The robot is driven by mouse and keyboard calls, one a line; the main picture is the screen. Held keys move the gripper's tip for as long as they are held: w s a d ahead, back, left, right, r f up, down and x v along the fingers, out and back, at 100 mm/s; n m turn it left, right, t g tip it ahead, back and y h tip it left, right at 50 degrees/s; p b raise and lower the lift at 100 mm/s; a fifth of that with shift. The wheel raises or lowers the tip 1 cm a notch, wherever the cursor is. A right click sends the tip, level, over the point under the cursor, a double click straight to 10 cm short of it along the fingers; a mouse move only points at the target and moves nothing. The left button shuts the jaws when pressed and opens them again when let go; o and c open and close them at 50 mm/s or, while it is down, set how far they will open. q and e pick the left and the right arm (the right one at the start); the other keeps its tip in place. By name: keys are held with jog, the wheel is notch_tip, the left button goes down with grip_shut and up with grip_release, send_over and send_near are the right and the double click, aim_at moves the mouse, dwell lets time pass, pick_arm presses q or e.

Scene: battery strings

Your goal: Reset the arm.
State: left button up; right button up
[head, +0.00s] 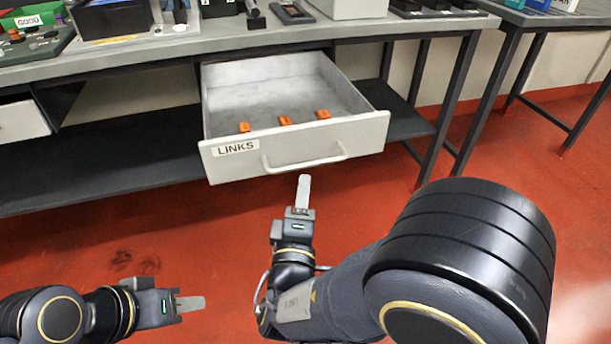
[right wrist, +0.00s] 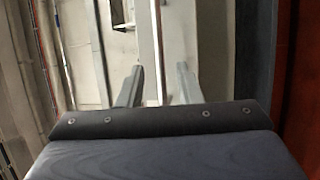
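My right gripper (head: 303,192) is in front of the open drawer's handle in the head view, pointing toward it. In the right wrist view its two fingers (right wrist: 158,86) stand apart with nothing between them. My left gripper (head: 190,304) is low at the left over the red floor, pointing right. It shows edge-on, so its opening cannot be told, and I see nothing held in it.
A drawer (head: 361,137) labelled LINKS is pulled out below the workbench (head: 250,39). Three orange links (head: 285,121) lie inside near its front. A dark lower shelf (head: 110,160) runs beneath the bench. Red floor (head: 200,235) is open in front.

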jog(key=shift+s+f, duration=0.1)
jog(key=shift+s, duration=0.25)
